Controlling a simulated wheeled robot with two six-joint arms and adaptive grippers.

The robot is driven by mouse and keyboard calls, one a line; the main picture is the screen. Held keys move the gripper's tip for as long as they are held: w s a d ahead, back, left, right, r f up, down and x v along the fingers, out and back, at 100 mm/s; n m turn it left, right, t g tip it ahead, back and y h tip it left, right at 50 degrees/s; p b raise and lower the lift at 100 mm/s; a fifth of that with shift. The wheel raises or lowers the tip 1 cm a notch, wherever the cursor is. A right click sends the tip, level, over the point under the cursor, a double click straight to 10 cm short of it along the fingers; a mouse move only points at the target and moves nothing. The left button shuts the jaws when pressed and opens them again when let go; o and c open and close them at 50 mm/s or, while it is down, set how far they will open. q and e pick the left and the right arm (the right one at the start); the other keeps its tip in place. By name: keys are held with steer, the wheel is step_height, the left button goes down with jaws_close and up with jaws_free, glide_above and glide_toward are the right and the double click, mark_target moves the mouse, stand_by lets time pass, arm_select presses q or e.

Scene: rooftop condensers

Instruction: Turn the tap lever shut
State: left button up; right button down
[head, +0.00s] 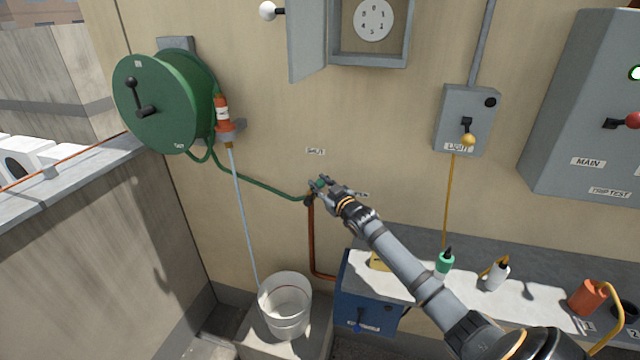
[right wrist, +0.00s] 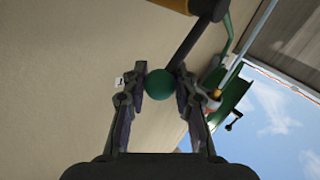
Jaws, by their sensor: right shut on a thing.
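The tap (head: 309,200) is on the wall at the top of a copper pipe, with the green hose joining it from the left. Its lever (right wrist: 190,46) is a dark rod ending in a green ball knob (right wrist: 160,83). My right gripper (head: 322,184) is at the tap. In the right wrist view its fingers (right wrist: 161,88) are shut on the green knob, one on each side. A small label (head: 315,152) reading SHUT is on the wall above; another label to the right is partly hidden by my gripper. My left gripper is not in view.
A green hose reel (head: 165,100) hangs at the upper left. A bucket (head: 285,310) stands below. A blue box (head: 365,312) and a shelf with bottles lie under my right arm. A light switch box (head: 466,118) and grey main panel (head: 590,110) are at the right.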

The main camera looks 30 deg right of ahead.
mark_target(310, 196)
steer(key=shift+w+a+r+n+g+p, duration=0.6)
steer(key=shift+n+g+p, duration=0.1)
steer(key=shift+p, duration=0.2)
steer(key=w+a+n+g+p, duration=0.1)
steer(key=g+p, duration=0.1)
steer(key=shift+w+r+h+p, duration=0.1)
steer(key=shift+w+h+p, duration=0.1)
steer(key=shift+h+p, duration=0.15)
steer(key=shift+w+a+n+g+p, duration=0.3)
steer(key=shift+n+p, duration=0.1)
steer(key=shift+p, duration=0.15)
steer(key=shift+f, duration=0.25)
steer(key=c, duration=1)
jaws_free()
